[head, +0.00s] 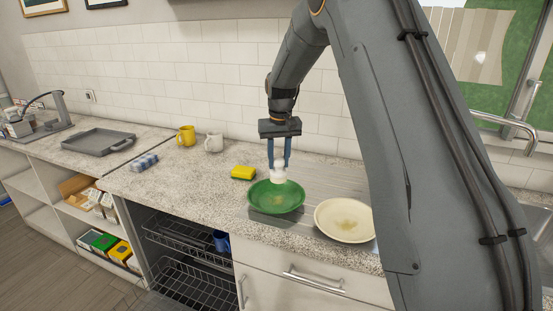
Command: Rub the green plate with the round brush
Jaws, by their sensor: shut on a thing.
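The green plate (271,201) lies on the counter, with a faint yellowish smudge near its middle. My gripper (279,164) points straight down over the plate's back part. Its two blue fingers are shut on the white round brush (278,175), which is upright. The brush's lower end is at the plate's inner surface; I cannot tell whether it touches. A cream plate (343,215) with a brownish smudge lies to the right, partly hidden by my arm.
A yellow sponge (243,173) lies just left of the green plate. A yellow mug (186,136), a pale mug (214,142) and a checked cloth (144,162) stand farther left. A grey tray (98,141) is beyond them. A faucet (508,121) is at right. The counter's front left is clear.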

